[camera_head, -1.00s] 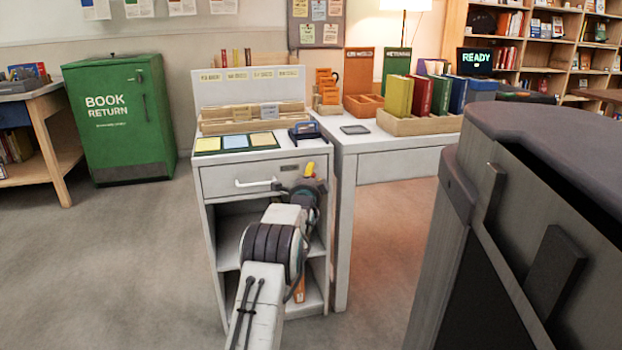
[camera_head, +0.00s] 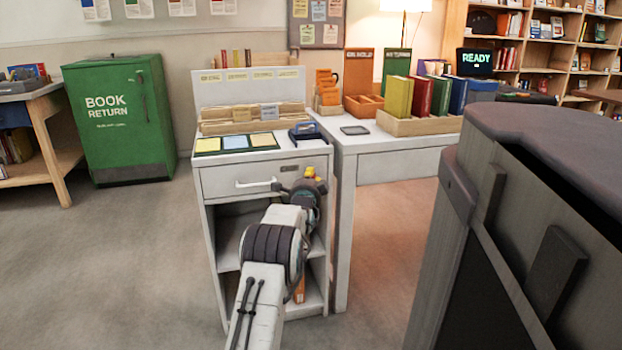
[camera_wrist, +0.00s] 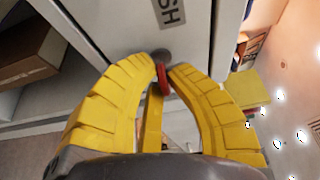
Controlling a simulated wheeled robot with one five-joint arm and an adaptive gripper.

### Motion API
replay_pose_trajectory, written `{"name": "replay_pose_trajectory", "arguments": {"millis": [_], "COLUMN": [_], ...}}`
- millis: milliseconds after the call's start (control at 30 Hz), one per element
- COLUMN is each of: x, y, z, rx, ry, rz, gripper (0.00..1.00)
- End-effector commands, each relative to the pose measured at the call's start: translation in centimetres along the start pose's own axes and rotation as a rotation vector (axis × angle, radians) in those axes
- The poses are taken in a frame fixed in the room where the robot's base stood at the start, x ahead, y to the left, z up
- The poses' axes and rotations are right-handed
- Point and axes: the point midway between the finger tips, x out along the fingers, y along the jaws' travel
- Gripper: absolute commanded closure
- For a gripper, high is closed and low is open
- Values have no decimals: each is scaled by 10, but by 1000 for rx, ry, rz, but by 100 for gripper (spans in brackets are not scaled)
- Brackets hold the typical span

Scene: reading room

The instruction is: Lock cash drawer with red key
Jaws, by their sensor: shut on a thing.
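The cash drawer (camera_head: 225,182) is at the top of the white cabinet in the head view, with a white handle, and it looks closed. In the wrist view its pale front (camera_wrist: 115,28) carries a label ending in "SH". A round grey lock (camera_wrist: 160,55) sits below that label. The red key (camera_wrist: 163,80) is at the lock, between my yellow fingertips. My gripper (camera_wrist: 162,72) is shut on the key; it also shows in the head view (camera_head: 312,176) at the drawer's right side. How deep the key sits is hidden.
The cabinet's open shelf lies below the drawer. A blue device (camera_head: 305,131) and a card mat (camera_head: 208,145) are on top. A white desk (camera_head: 400,160) adjoins at right. A dark grey block (camera_head: 480,230) fills the right foreground. The floor at left is clear.

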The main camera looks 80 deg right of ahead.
Motion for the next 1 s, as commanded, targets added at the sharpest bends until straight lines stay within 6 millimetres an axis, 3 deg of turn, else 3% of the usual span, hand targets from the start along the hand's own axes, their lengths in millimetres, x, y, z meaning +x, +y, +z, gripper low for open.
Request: {"name": "replay_pose_trajectory", "arguments": {"millis": [467, 800, 833, 1000], "x": [0, 0, 0, 0], "y": [0, 0, 0, 0], "z": [1, 2, 2, 1], "rx": [-228, -245, -245, -244], "ry": [10, 11, 10, 11], "rz": [-93, -101, -101, -101], "gripper": [100, 100, 85, 70]}}
